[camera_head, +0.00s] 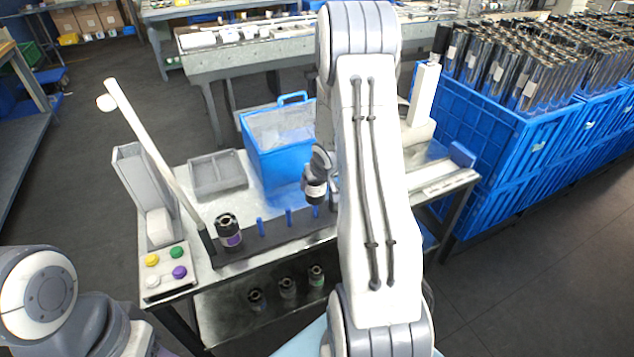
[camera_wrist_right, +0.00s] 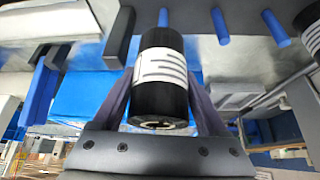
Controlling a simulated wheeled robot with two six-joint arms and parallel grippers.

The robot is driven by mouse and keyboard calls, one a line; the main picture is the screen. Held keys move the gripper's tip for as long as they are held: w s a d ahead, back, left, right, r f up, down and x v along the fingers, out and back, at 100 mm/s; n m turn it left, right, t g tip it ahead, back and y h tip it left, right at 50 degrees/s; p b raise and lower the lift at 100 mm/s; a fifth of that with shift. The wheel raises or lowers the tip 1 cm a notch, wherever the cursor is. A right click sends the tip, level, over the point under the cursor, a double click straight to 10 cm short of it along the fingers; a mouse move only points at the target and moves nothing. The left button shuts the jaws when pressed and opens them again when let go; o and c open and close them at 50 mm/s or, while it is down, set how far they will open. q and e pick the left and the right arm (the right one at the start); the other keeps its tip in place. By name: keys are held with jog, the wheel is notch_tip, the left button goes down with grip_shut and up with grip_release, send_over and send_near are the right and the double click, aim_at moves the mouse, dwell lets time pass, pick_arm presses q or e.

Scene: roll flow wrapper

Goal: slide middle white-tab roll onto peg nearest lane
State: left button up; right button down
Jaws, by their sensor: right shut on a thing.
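A black roll with a white label (camera_wrist_right: 162,80) is gripped between the two fingers of my right gripper (camera_wrist_right: 162,103). In the head view my right gripper (camera_head: 320,160) holds this roll (camera_head: 315,190) above the dark peg bar, near the rightmost visible peg (camera_head: 316,211). In the wrist view a blue peg (camera_wrist_right: 163,17) shows just past the roll's far end; I cannot tell whether they touch. Two more bare blue pegs, the middle one (camera_head: 289,217) and the left one (camera_head: 261,228), stand along the bar. My left gripper is out of view.
A purple-label roll (camera_head: 229,232) stands at the bar's left end, near a slanted white post (camera_head: 150,150). Several rolls (camera_head: 287,287) are on the lower shelf. A blue bin (camera_head: 280,160) and grey tray (camera_head: 218,172) stand behind. A button box (camera_head: 166,272) is at left.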

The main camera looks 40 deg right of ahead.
aim_at(318, 190)
jog(key=shift+f+b, duration=2.25)
jog(key=shift+f, duration=0.35)
grip_release()
jog(key=p+v, duration=0.4)
jog(key=v, duration=0.6)
jog(key=shift+a+r+p, duration=0.1)
jog(key=shift+r+p, duration=0.15)
jog(key=shift+p, duration=0.1)
